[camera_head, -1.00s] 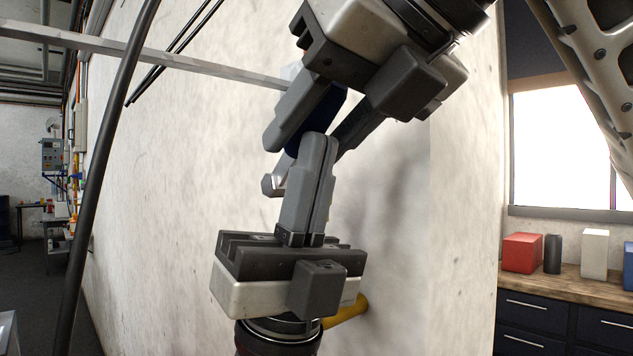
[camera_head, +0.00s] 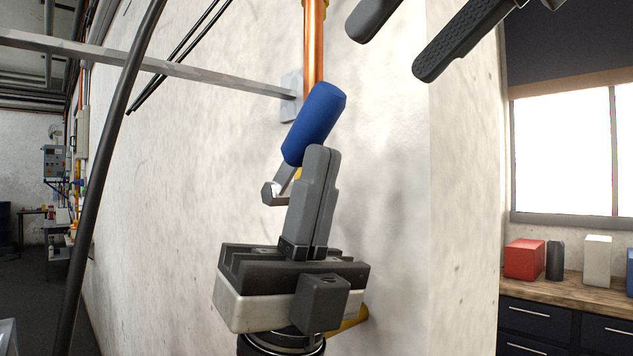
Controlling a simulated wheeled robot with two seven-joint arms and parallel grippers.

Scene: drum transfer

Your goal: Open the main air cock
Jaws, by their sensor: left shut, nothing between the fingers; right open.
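The air cock's blue handle (camera_head: 314,122) stands tilted in front of the wall, its top leaning right. A grey metal lever end with a nut (camera_head: 273,194) shows just below it. My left gripper (camera_head: 322,152) points upward from below, shut and empty. Its fingertips are at the lower right of the blue handle in the picture; I cannot tell whether they touch. The fingers hide most of the valve body. My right gripper (camera_head: 386,58) is at the top right, open and empty, its fingers clear of the handle.
A copper pipe (camera_head: 314,45) runs up the wall behind the handle. A grey bar (camera_head: 200,75) crosses from the left to a wall plate, and a dark slanted pole (camera_head: 100,190) stands at left. A counter (camera_head: 570,285) with boxes is at right.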

